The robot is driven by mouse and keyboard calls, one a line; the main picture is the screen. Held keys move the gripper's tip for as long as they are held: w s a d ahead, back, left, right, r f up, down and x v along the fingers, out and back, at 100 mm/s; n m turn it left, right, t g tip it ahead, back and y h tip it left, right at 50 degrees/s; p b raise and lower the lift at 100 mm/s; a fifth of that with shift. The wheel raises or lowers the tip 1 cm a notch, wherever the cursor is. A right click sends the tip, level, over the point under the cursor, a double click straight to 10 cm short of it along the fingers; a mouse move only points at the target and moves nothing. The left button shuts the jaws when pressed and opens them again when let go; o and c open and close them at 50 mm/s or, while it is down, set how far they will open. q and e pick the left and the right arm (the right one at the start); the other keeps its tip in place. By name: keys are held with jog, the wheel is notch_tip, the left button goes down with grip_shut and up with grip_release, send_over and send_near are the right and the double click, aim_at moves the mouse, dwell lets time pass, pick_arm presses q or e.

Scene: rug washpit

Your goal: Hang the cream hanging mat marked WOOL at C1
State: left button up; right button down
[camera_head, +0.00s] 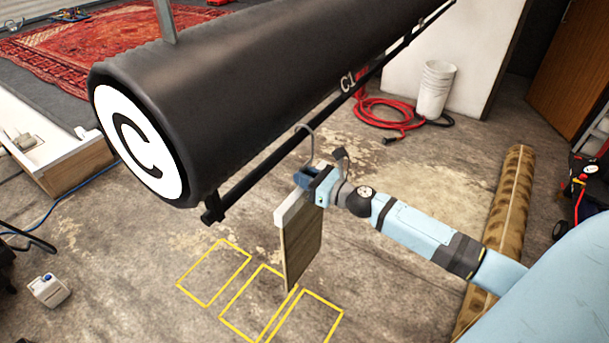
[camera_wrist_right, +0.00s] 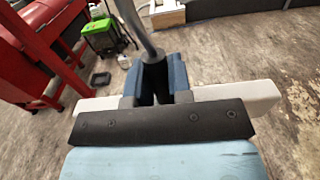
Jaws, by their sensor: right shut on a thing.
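My right gripper (camera_head: 309,180) is shut on the hanging mat (camera_head: 303,247), at the base of its grey metal hook (camera_head: 306,132). The mat hangs upright under a pale top bar (camera_head: 290,210); it is seen nearly edge-on and its marking cannot be read. The hook's top is close to the black rail (camera_head: 268,168) under the big black roller; I cannot tell whether it touches or goes over it. In the right wrist view, my blue fingers (camera_wrist_right: 160,78) grip below the hook stem (camera_wrist_right: 138,32); the pale bar (camera_wrist_right: 238,94) extends both sides. My left gripper is not in view.
The black roller (camera_head: 230,85) marked C fills the upper middle. Yellow floor outlines (camera_head: 262,300) lie below the mat. A rolled rug (camera_head: 508,215) lies at right. A red hose (camera_head: 385,112) and white buckets (camera_head: 435,90) are behind. A red machine (camera_wrist_right: 35,50) shows in the wrist view.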

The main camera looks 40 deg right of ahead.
jog(key=c, duration=1)
grip_release()
jog(key=shift+o, duration=0.2)
jog(key=shift+s, duration=0.1)
jog(key=shift+s+d+f, duration=0.1)
jog(key=shift+s+d, duration=0.05)
jog(key=shift+s, duration=0.15)
jog(key=b+v, duration=0.3)
jog(key=v, duration=1)
